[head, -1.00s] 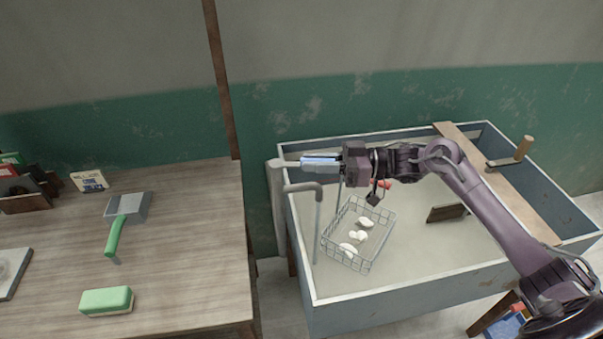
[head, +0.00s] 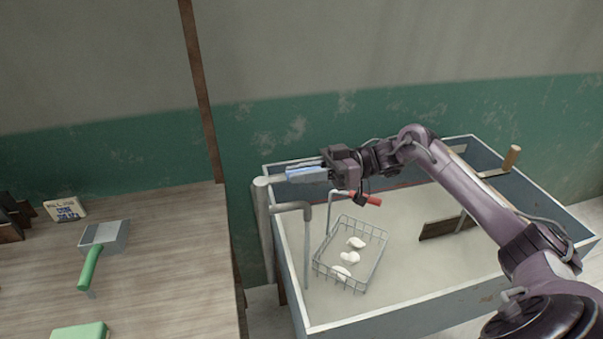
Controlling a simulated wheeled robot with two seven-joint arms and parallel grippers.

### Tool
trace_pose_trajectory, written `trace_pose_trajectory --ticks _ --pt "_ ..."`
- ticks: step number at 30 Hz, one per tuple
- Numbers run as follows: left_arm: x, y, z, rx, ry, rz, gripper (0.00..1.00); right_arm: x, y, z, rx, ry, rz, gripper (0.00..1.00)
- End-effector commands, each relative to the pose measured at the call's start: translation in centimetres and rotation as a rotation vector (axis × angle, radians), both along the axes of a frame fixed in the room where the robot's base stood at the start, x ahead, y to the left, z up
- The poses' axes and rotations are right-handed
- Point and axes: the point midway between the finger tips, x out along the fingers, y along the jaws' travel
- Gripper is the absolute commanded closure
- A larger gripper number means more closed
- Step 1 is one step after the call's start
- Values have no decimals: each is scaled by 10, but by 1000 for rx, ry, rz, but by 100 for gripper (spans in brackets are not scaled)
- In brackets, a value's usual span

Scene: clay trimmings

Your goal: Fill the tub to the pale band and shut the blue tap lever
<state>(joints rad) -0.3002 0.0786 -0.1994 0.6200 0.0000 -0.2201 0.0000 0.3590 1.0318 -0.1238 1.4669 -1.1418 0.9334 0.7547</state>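The tub (head: 395,313) is a blue-grey open trough on the right, with a flat greyish surface inside. I cannot make out a pale band on its walls. A grey standpipe (head: 265,225) stands at its left end, with a bent spout (head: 292,207) over the tub. My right gripper (head: 305,172) reaches across the tub to just right of the standpipe's top. A light blue bar, seemingly the blue tap lever (head: 308,176), shows at its fingertips. The fingers' gap is too small to read. My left gripper is out of view.
A red lever (head: 368,198) on a thin pipe is just below my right wrist. A wire basket (head: 318,266) with several white lumps sits in the tub. A dark board (head: 447,227) stands farther right. The wooden table (head: 170,265) at left carries a green-handled scoop (head: 103,240).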

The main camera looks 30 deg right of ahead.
Motion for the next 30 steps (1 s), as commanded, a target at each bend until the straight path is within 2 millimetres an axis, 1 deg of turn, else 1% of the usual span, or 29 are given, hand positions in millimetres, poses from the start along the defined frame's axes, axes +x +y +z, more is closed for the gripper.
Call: trace_pose_trajectory --ticks 1,3,5,14,17,25,30 --pt "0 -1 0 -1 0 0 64 0 0 2 2 -3 1 75" --pt "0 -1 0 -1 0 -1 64 0 0 1 2 -3 1 66" --pt "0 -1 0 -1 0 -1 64 0 0 1 2 -2 1 59" --pt "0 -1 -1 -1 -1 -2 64 0 -2 0 0 0 0 59" --pt "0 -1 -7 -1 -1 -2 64 -3 -12 -2 -1 -1 -1 59" --pt "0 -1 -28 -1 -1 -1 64 -15 -56 -3 -3 -1 -3 59" --pt "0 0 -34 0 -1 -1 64 -20 -72 -1 0 -1 0 59"
